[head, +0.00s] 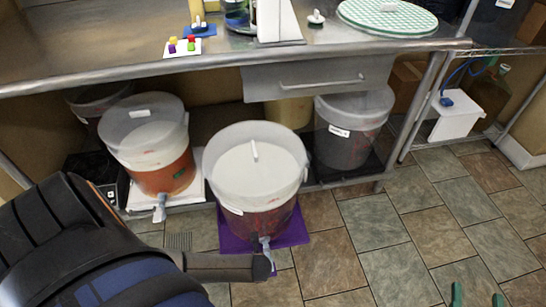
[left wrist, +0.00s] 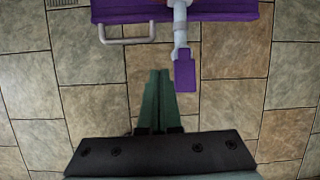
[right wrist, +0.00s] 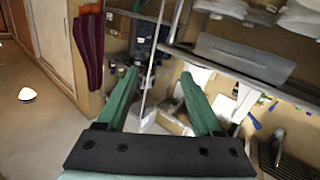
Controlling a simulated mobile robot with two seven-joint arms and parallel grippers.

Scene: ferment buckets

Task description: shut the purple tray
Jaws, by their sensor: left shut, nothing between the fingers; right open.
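The purple tray (head: 292,236) juts out in front of the bench's lower shelf, with a white-lidded bucket (head: 256,168) of dark red contents standing on it. In the left wrist view the tray's purple front (left wrist: 230,8) runs along the top, with a grey bar handle (left wrist: 127,38) on it. My left gripper (left wrist: 155,76) is shut and empty, below and a little right of that handle in the picture, apart from it. In the head view my left arm hides part of the tray. My right gripper (head: 477,297) is open and empty over the floor; its fingers also show in the right wrist view (right wrist: 160,76).
The bucket's tap (head: 265,250), with a purple lever (left wrist: 185,72), sticks out over the tray's front, right of the handle. An orange-filled bucket (head: 148,145) and a dark bucket (head: 353,125) stand either side. A closed bench drawer (head: 310,79) is above. Floor at the right is clear.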

